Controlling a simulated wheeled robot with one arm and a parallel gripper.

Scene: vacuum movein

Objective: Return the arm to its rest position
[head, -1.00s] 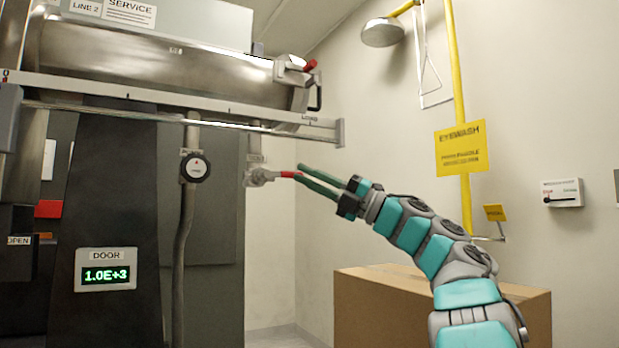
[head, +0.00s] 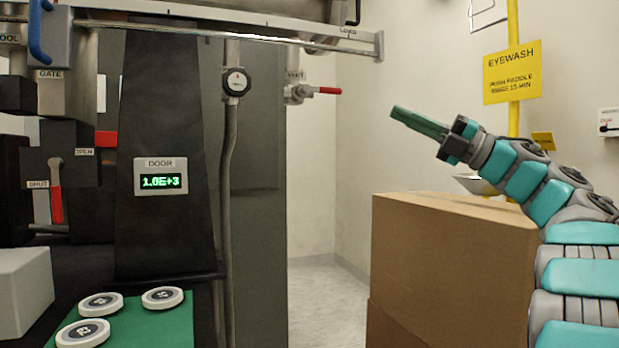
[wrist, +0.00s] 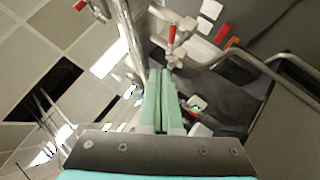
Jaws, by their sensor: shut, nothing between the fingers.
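My gripper (head: 418,122) is at the right of the head view, raised above a cardboard box and pointing up and to the left. Its two green fingers lie together with nothing between them. The fingers also show in the wrist view (wrist: 160,100), side by side and closed. In the head view a small valve with a red handle (head: 328,91) is to the left of the fingertips, with a clear gap between them. My teal and grey arm runs down to the lower right corner.
A large cardboard box (head: 450,240) stands below my arm. A yellow eyewash sign (head: 512,72) hangs behind it. At left are the dark column with the DOOR display (head: 161,177), a gauge (head: 236,82) and several white discs (head: 101,304) on a green mat (head: 180,322).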

